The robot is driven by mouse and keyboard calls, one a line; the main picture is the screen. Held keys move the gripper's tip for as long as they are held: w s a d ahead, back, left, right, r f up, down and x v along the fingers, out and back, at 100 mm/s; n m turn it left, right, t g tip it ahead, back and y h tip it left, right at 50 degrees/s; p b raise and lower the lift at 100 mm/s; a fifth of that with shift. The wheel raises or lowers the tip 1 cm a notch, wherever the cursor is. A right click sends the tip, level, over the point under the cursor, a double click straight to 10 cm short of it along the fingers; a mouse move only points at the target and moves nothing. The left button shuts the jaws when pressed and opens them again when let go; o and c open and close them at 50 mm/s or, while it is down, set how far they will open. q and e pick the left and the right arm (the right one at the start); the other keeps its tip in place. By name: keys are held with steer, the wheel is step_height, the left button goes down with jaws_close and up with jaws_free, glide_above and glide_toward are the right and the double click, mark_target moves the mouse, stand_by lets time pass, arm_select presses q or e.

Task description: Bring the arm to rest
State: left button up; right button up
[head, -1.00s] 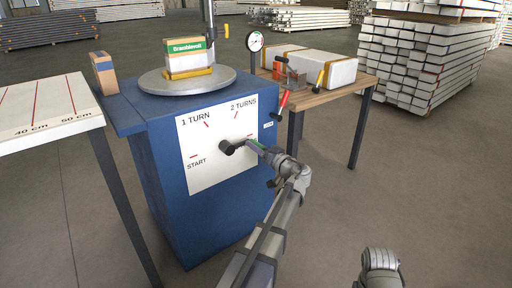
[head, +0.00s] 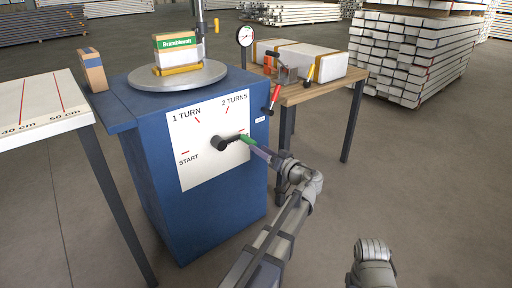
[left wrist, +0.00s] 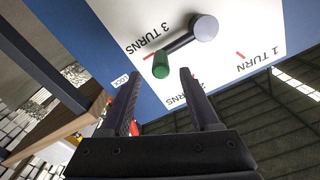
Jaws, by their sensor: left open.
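My left gripper (head: 262,153) is in front of the blue cabinet's dial, just right of the crank. In the left wrist view its two fingers (left wrist: 160,88) are apart with nothing between them. The crank has a dark hub (head: 219,144) and a green handle (head: 244,138). In the left wrist view the green handle (left wrist: 161,68) lies just beyond the fingertips, and the crank arm points toward the "3 TURNS" mark. My left arm reaches up from the bottom of the head view.
The blue cabinet (head: 150,190) carries a round turntable (head: 208,80) with a green-labelled box (head: 175,45). A wooden table (head: 335,97) with a gauge, clamp and white package stands at the right. A marked white table (head: 35,105) is at left.

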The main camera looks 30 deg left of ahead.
arm_select(q)
steer(key=shift+d, duration=0.15)
stand_by(0.3)
steer(key=s+d+f+m+g+h+p, duration=0.35)
steer(key=s+d+m+h+p, duration=0.35)
steer(key=s+d, duration=0.7)
steer(key=s+d+f+m+g+h+p, duration=0.4)
steer(key=s+d+h+p, duration=0.4)
steer(key=s+d, duration=0.6)
step_height(320, 180, up, 37)
steer(key=w+d+m+p, duration=0.1)
steer(key=w+p, duration=0.1)
steer(key=p, duration=3.4)
steer(key=shift+d+r+p, duration=0.15)
steer(key=shift+d+p, duration=0.05)
steer(key=shift+p, duration=0.15)
steer(key=shift+w, duration=0.1)
